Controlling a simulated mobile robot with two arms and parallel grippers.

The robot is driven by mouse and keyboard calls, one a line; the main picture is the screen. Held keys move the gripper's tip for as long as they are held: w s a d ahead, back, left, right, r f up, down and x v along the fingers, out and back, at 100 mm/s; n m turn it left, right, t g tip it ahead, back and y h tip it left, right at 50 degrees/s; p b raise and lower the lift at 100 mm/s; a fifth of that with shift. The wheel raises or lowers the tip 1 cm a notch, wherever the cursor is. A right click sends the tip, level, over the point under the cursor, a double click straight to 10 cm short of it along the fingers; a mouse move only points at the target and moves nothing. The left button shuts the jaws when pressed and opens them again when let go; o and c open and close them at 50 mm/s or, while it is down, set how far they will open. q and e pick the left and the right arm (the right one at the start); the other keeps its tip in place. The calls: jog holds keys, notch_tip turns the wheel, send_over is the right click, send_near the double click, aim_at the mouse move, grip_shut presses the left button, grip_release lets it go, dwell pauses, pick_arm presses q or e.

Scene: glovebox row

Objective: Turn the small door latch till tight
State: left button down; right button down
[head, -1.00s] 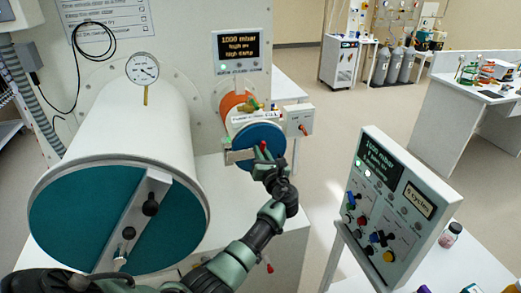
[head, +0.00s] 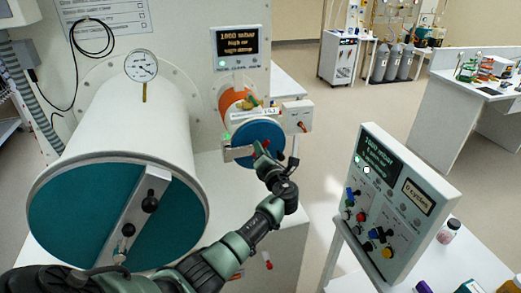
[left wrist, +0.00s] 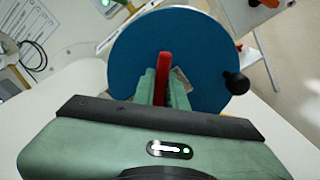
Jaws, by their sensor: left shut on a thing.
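The small round blue door (head: 268,133) closes the front end of the small orange chamber (head: 235,103). Its red latch (left wrist: 164,62) stands up between my green fingers in the left wrist view. My left gripper (left wrist: 163,88) is shut on this red latch, in front of the door face. In the head view my left gripper (head: 260,152) covers much of the door's lower part, and the latch is hard to make out there. A black knob (left wrist: 237,83) sits at the door's right edge in the left wrist view. My right gripper is not in view.
A large white chamber (head: 130,110) with a teal door (head: 70,215) fills the left. A display (head: 237,44) hangs above the small chamber. A control panel (head: 395,195) with coloured knobs stands at the right. A small white box (head: 297,114) sits right of the small door.

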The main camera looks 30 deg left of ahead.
pick_arm(q)
jog(key=shift+r, duration=0.15)
jog(key=c, duration=1.5)
grip_release()
jog(key=shift+o, duration=0.3)
jog(key=shift+w, duration=0.1)
jog(key=b+v, duration=0.2)
jog(key=v, duration=0.6)
